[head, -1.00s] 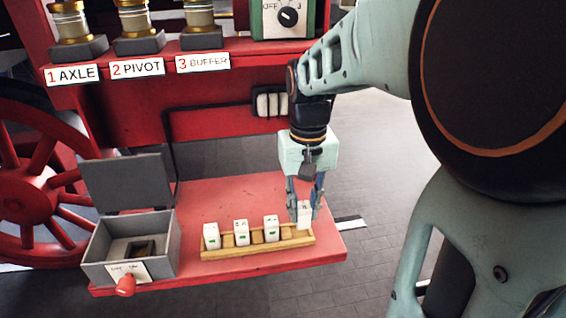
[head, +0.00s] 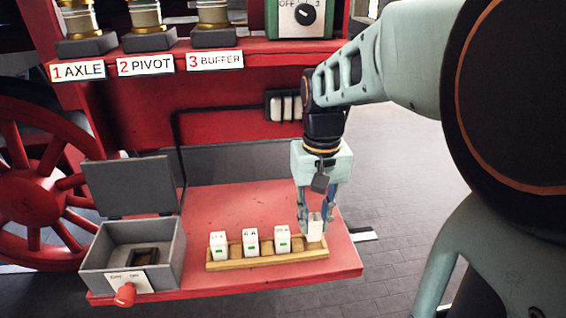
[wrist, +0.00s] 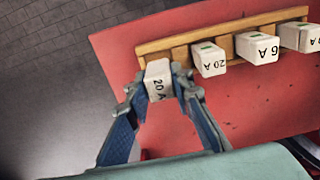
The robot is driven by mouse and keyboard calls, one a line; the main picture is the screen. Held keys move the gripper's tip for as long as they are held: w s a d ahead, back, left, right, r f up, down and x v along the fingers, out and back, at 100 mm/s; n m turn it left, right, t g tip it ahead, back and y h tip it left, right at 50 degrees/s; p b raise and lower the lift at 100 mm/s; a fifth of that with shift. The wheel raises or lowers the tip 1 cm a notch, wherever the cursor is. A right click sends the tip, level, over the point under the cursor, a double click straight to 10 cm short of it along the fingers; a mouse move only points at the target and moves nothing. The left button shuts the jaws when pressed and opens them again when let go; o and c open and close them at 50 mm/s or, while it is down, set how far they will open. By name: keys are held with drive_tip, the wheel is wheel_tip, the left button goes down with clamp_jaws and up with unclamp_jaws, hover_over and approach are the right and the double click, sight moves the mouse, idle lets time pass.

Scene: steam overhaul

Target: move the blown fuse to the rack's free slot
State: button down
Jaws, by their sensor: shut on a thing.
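My gripper (head: 315,217) is shut on a white fuse (head: 314,231) at the right end of the wooden rack (head: 240,264). In the wrist view this fuse (wrist: 158,82) reads "20 A" and shows no green mark, and the fingers grip its two sides. It stands about upright at the rack's end position; I cannot tell whether its foot is seated. Three other white fuses with green marks stand in the rack: a left one (head: 218,246), a "6 A" one (head: 250,242) and a "20 A" one (head: 282,239) nearest the held fuse.
The rack lies on a red shelf (head: 240,207). Left of it is a grey box (head: 175,258) with its lid (head: 128,198) raised, a dark socket (head: 145,258) inside and a red lever (head: 125,294) in front. The shelf behind the rack is clear.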

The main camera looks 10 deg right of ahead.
drive_tip(key=shift+f+b, duration=0.95)
drive_tip(key=shift+f, duration=0.35)
idle(0.5)
drive_tip(key=c, duration=1.6)
unclamp_jaws()
